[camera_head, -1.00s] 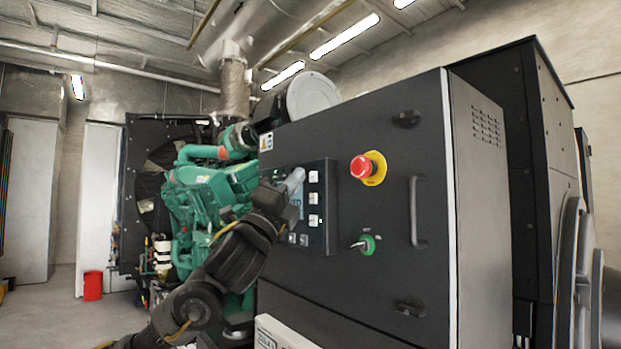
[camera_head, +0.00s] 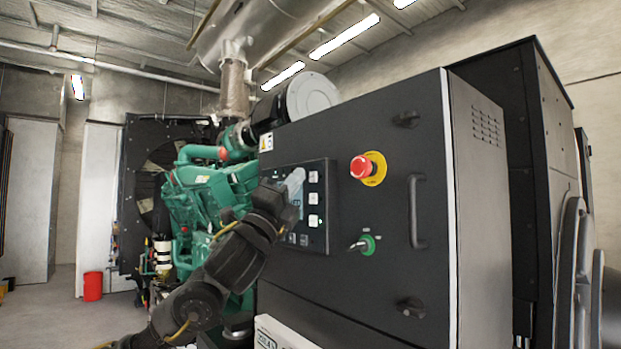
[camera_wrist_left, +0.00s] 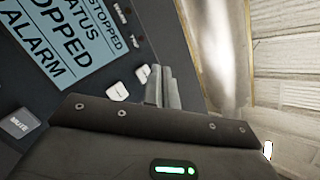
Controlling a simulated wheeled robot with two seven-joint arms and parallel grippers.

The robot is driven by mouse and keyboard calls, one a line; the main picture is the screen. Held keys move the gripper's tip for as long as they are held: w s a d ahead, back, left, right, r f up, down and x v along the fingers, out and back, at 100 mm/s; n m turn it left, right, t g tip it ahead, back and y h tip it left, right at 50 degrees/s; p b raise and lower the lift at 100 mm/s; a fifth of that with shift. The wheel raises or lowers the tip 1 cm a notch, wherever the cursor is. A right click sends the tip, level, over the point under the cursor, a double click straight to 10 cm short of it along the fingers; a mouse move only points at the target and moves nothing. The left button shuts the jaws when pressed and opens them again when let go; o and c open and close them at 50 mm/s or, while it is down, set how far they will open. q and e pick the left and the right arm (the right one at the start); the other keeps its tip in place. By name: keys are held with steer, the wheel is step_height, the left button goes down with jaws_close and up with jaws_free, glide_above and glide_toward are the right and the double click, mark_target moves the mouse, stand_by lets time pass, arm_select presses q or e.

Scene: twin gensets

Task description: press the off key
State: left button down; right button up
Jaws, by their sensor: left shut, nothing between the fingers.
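The dark control panel (camera_head: 325,185) is on the front of the black cabinet and has a column of white keys (camera_head: 313,198) at its right side. I cannot read which one is the off key. My left gripper (camera_head: 294,196) is in front of the panel's screen, left of the keys, and hides part of it. In the left wrist view the gripper's grey fingers (camera_wrist_left: 163,88) are shut together and empty. They appear beside two pale keys (camera_wrist_left: 117,91), (camera_wrist_left: 142,73); contact cannot be told. The screen (camera_wrist_left: 65,40) reads STOPPED and ALARM. My right gripper is not in view.
A red emergency stop button (camera_head: 363,167) on a yellow disc and a green key switch (camera_head: 366,244) are right of the panel. A door handle (camera_head: 416,211) protrudes farther right. A mute key (camera_wrist_left: 18,125) shows in the wrist view. A green engine (camera_head: 205,200) stands at left.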

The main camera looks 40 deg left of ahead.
arm_select(q)
steer(key=shift+w, duration=0.1)
stand_by(0.6)
steer(key=shift+w+d, duration=0.15)
steer(key=shift+w, duration=0.2)
steer(key=shift+w+d+b, duration=0.1)
steer(key=shift+w+b, duration=0.3)
stand_by(0.5)
steer(key=shift+s, duration=0.1)
steer(key=shift+s+a, duration=0.25)
steer(key=shift+s, duration=0.55)
steer(key=s, duration=0.2)
steer(key=s+a, duration=0.1)
steer(key=s, duration=0.2)
steer(key=shift+s+a, duration=0.35)
